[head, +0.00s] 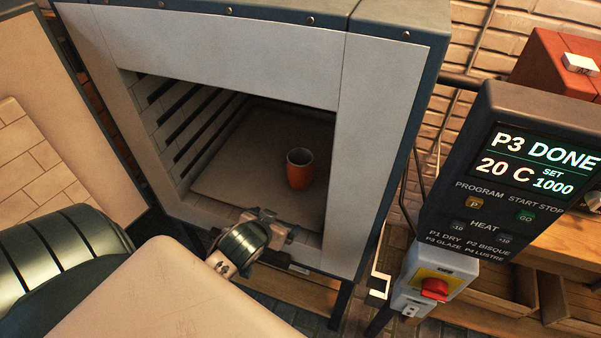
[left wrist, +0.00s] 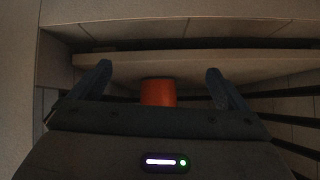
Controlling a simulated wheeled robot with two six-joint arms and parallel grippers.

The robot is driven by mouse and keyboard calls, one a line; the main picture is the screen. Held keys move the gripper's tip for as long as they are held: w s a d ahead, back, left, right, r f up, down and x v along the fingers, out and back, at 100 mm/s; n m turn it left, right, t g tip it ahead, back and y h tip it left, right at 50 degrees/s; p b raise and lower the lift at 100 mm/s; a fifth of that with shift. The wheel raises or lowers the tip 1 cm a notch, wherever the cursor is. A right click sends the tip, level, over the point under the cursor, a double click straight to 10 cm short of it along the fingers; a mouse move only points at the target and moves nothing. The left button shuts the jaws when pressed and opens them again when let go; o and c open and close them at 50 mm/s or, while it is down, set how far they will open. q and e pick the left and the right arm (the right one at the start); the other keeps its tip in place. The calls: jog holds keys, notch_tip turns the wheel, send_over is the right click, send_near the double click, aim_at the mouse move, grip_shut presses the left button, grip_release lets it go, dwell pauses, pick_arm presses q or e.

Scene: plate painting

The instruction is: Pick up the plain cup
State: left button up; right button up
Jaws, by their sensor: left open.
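A plain orange cup (head: 300,170) stands upright on the pale shelf inside the open kiln in the head view. It also shows in the left wrist view (left wrist: 158,93), between the two fingers and beyond them. My left gripper (head: 268,222) is at the kiln mouth, in front of the cup and apart from it. In the left wrist view my left gripper (left wrist: 159,82) has its fingers spread wide with nothing between them. The lower part of the cup is hidden there by the gripper body. My right gripper is not in view.
The kiln (head: 240,50) has a pale front frame and slotted side walls close around the opening. Its door (head: 50,130) stands open at the left. A control box (head: 530,170) reading "P3 DONE" and "20 C" stands at the right. The kiln shelf (head: 240,180) is bare around the cup.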

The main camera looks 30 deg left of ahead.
aim_at(294, 177)
pick_arm(q)
jog(key=w+r+t, duration=0.1)
jog(key=w, duration=0.1)
jog(key=w+a+r+t, duration=0.1)
jog(key=w+r, duration=0.1)
jog(key=w+a+r+t, duration=0.1)
jog(key=w, duration=0.1)
jog(key=shift+w+r+n+t, duration=0.25)
jog(key=shift+n+t, duration=0.05)
jog(key=x, duration=0.5)
jog(key=shift+w+r+p, duration=0.25)
jog(key=shift+w+p, duration=0.1)
jog(key=shift+w, duration=0.1)
jog(key=x, duration=0.1)
jog(key=p+x, duration=0.1)
jog(key=x, duration=0.2)
jog(key=shift+w+d+r+p, duration=0.1)
jog(key=shift+w+r+p, duration=0.2)
jog(key=shift+w, duration=0.1)
jog(key=shift+w+f, duration=0.3)
jog(key=shift+w, duration=0.1)
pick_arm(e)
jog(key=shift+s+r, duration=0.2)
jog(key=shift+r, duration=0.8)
pick_arm(q)
jog(key=c, duration=1.2)
jog(key=shift+c, duration=0.2)
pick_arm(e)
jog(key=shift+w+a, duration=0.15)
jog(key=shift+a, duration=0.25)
